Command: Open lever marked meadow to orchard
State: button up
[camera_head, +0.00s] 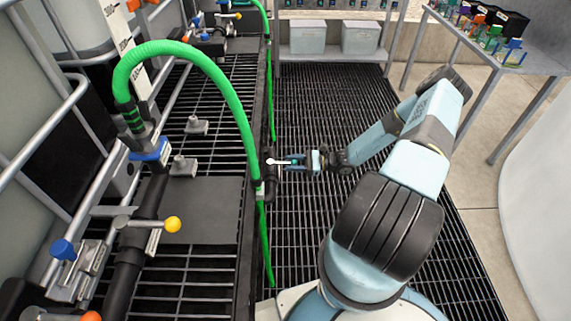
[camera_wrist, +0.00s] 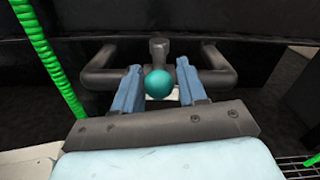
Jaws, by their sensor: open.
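A lever with a teal ball knob (camera_wrist: 158,84) shows in the wrist view, in front of a dark pipe fitting. In the head view its pale handle (camera_head: 278,162) sits on a black pipe at the edge of the dark rack. No meadow or orchard marking is legible. My gripper (camera_wrist: 158,74) is open, with one blue finger on each side of the knob. The knob looks nearer the left finger; I cannot tell whether they touch. In the head view my gripper (camera_head: 308,160) is level with the handle, just right of the pipe.
A green hose (camera_head: 215,75) arches over the rack. Other levers have a yellow knob (camera_head: 173,224), a blue knob (camera_head: 63,249) and an orange knob (camera_head: 90,316). A dark grated floor (camera_head: 330,95) lies clear beyond my arm. A table (camera_head: 545,62) with bins stands at upper right.

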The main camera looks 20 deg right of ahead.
aim_at(282, 163)
jog(key=shift+x, duration=1.35)
grip_shut()
